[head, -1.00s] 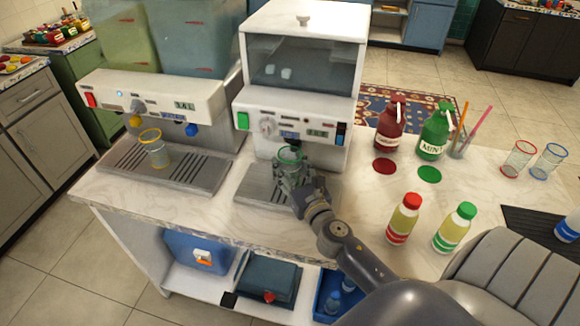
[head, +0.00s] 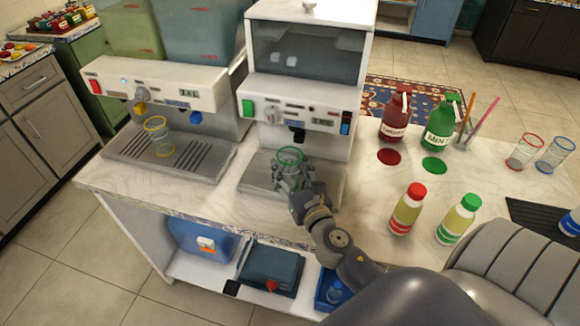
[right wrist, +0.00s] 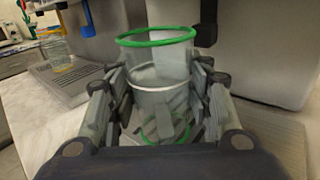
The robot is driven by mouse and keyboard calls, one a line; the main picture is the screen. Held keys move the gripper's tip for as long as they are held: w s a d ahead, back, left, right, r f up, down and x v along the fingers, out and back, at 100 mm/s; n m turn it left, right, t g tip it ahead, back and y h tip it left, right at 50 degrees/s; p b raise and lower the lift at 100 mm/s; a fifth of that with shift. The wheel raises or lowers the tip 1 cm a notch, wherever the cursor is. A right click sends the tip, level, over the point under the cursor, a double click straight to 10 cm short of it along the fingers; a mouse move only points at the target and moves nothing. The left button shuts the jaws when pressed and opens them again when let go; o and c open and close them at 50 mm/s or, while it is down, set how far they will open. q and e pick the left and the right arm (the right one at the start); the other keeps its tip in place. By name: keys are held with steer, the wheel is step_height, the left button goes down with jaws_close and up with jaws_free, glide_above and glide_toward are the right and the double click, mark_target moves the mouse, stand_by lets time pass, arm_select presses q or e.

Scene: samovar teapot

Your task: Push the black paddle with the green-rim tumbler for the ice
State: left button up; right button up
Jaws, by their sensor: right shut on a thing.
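The clear green-rim tumbler (head: 290,157) is upright in my right gripper (head: 291,182), in front of the white ice machine (head: 303,100). In the right wrist view, the fingers of my right gripper (right wrist: 165,105) are closed on both sides of the tumbler (right wrist: 158,58). The black paddle (head: 298,135) hangs under the machine's front panel, above and behind the rim. In the right wrist view the paddle (right wrist: 205,22) is just right of the rim, with a gap showing. I cannot tell whether ice is in the tumbler. My left gripper is out of view.
A drip tray (head: 252,180) lies below the tumbler. A second dispenser (head: 160,85) with a yellow-rim tumbler (head: 157,137) stands at left. Bottles with red (head: 407,209) and green (head: 458,219) caps stand right of my arm. Some counter between is clear.

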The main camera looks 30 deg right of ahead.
stand_by(0.6)
steer(key=s+a+b, duration=0.1)
steer(key=s+a, duration=0.1)
steer(key=a, duration=0.1)
steer(key=s+a, duration=0.3)
steer(key=shift+s+a+f+b, duration=0.15)
steer(key=shift+s+a+b, duration=0.2)
steer(key=shift+b, duration=0.05)
steer(key=shift+s+a, duration=0.35)
steer(key=shift+a, duration=0.1)
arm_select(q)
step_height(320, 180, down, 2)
arm_select(e)
steer(key=s+a+r+n+y, duration=0.2)
steer(key=s+a+r+y, duration=0.1)
steer(key=s, duration=0.4)
steer(key=shift+s+a+r, duration=0.35)
steer(key=shift+a+r, duration=0.45)
steer(key=shift+a, duration=0.15)
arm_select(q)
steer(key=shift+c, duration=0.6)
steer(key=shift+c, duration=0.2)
arm_select(e)
steer(key=shift+d, duration=0.1)
